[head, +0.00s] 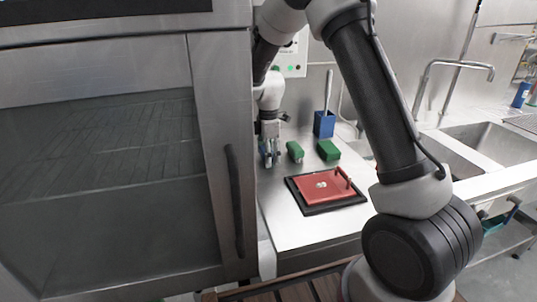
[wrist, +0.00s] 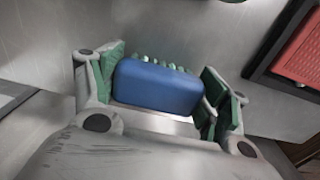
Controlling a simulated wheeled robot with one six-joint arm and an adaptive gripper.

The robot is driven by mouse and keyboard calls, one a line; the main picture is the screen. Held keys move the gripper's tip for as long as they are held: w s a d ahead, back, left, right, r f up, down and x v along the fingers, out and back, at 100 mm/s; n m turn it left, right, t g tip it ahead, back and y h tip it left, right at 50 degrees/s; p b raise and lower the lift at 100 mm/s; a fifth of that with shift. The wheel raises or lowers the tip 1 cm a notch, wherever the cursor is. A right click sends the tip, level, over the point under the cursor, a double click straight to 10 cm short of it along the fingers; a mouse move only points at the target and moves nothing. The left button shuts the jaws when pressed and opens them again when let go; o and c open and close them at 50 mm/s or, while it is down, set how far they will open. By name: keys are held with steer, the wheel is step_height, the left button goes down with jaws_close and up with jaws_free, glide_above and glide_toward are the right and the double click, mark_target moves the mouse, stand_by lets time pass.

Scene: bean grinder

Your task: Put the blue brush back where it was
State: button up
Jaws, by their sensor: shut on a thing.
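The blue brush (wrist: 157,86) sits between the finger pads of my gripper (wrist: 160,92) in the wrist view. Its smooth blue back faces the camera, and a row of pale green bristle tufts shows along its far edge. In the head view my gripper (head: 271,158) points down at the left part of the steel table, beside the big steel cabinet. Only a small bit of blue shows between the fingers there. My gripper is shut on the brush. I cannot tell whether the brush touches the table.
Two green blocks, one (head: 295,151) close right of my gripper and one (head: 328,150) farther right, lie on the table. A blue holder (head: 324,124) with an upright handle stands behind. A red board (head: 322,186) in a black tray (head: 318,210) lies in front. The steel cabinet (head: 222,120) bounds the left.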

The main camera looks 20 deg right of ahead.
steer(key=o, duration=1.1)
steer(key=shift+f, duration=0.15)
step_height(320, 180, up, 12)
steer(key=shift+f, duration=0.1)
steer(key=s+d+r+m+t, duration=0.1)
steer(key=s+d+r+m, duration=0.4)
steer(key=s, duration=0.3)
steer(key=s+d+r+m+t, duration=0.1)
steer(key=s+d+r+m, duration=0.35)
steer(key=s+r, duration=0.4)
steer(key=s+d+m, duration=0.1)
steer(key=s+m, duration=0.1)
steer(key=s, duration=0.4)
steer(key=s+d+f+m+t, duration=0.1)
steer(key=s+d+m, duration=0.1)
steer(key=s, duration=0.3)
steer(key=s+d+m+t, duration=0.1)
steer(key=s+m, duration=0.3)
steer(key=s, duration=0.2)
steer(key=shift+s+d+f+m, duration=0.25)
steer(key=shift+s+d+f, duration=0.05)
steer(key=shift+d+f, duration=0.1)
